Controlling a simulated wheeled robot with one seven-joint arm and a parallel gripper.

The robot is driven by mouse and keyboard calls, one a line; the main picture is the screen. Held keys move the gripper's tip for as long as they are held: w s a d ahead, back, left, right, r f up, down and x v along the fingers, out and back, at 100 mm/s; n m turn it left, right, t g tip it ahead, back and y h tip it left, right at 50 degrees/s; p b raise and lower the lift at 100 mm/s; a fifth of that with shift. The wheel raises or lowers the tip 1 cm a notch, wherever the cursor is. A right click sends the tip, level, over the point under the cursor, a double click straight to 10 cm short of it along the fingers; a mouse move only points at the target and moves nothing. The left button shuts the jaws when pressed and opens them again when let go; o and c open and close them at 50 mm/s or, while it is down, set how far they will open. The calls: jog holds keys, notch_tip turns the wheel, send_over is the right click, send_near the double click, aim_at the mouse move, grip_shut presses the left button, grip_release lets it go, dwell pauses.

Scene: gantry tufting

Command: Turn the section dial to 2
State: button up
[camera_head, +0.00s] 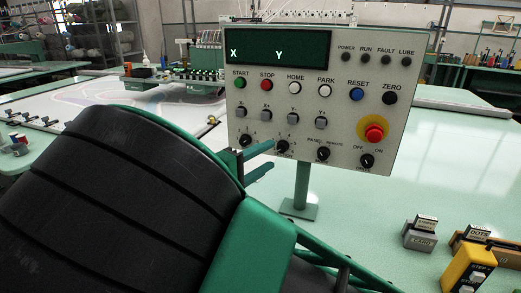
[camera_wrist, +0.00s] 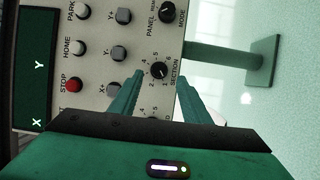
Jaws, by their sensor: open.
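The section dial (camera_wrist: 158,71) is a small black round knob on the grey control panel (camera_head: 345,75), with numbers around it and the word SECTION beside it. In the head view the same dial (camera_head: 282,148) is in the panel's bottom row, second from the left. My gripper (camera_wrist: 161,74) is open, its two green fingers on either side of the dial in the wrist view. In the head view the gripper (camera_head: 273,154) is just at the dial, partly covering its surroundings. I cannot tell whether the fingers touch it, nor which number it points to.
Nearby are another knob (camera_head: 246,141), the mode knob (camera_head: 323,154), silver toggles and a red emergency button (camera_head: 374,133). The panel stands on a green post (camera_head: 302,190). Card boxes (camera_head: 420,237) and a yellow box (camera_head: 468,268) are at the lower right of the pale table.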

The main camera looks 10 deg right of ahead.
aim_at(280, 150)
jog(key=shift+x, duration=2.2)
jog(key=c, duration=1)
